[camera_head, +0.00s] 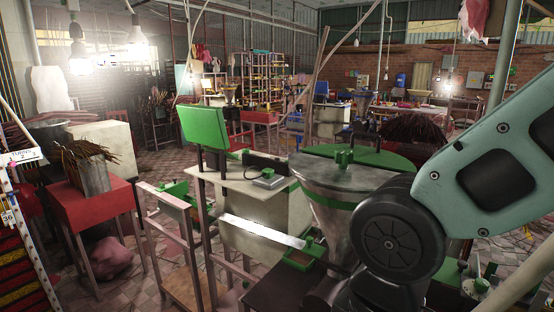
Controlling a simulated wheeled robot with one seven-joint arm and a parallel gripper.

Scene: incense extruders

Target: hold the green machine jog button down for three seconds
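The green machine (337,196) stands right of centre, close to me. It has a grey metal funnel with a green rim and a green clamp on top. A small grey box (268,180) lies on the pale tabletop beside it, with a small raised part on top. A green knob-like part (481,286) shows at the lower right. I cannot tell which part is the jog button. My arm crosses the right side in front of the machine and hides part of it. My gripper is out of view.
A long pale metal strip (262,231) runs to the machine. A red table (91,202) with bundled sticks (92,165) stands at left. Tiled floor (160,163) shows between the tables.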

